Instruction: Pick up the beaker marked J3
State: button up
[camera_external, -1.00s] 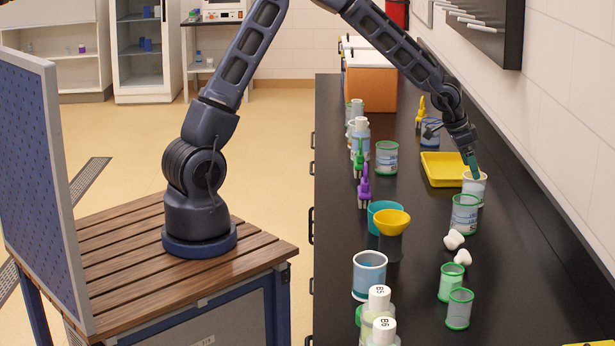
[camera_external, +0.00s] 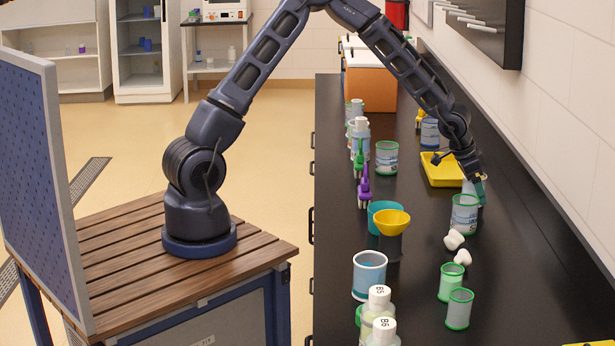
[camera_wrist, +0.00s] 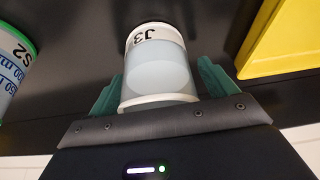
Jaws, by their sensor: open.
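The beaker marked J3 (camera_wrist: 157,68) is clear with white rims, and its black label shows upside down in the wrist view. My gripper (camera_wrist: 160,88) is open, with one green finger on each side of the beaker. A gap shows at the right finger; whether the left finger touches I cannot tell. In the external view my gripper (camera_external: 477,188) is low over the bench, and its fingers and the S2 beaker hide most of J3.
The green-rimmed S2 beaker (camera_external: 465,214) stands close in front of J3; it also shows in the wrist view (camera_wrist: 12,75). A yellow tray (camera_external: 436,171) lies just behind. White stoppers (camera_external: 454,240) and green-rimmed beakers (camera_external: 451,283) stand nearer.

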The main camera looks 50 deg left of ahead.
jog(key=c, duration=1.2)
jog(key=shift+o, duration=0.2)
jog(key=shift+r, duration=0.25)
notch_tip(320, 180, up, 19)
jog(key=shift+r, duration=0.2)
dwell(0.5)
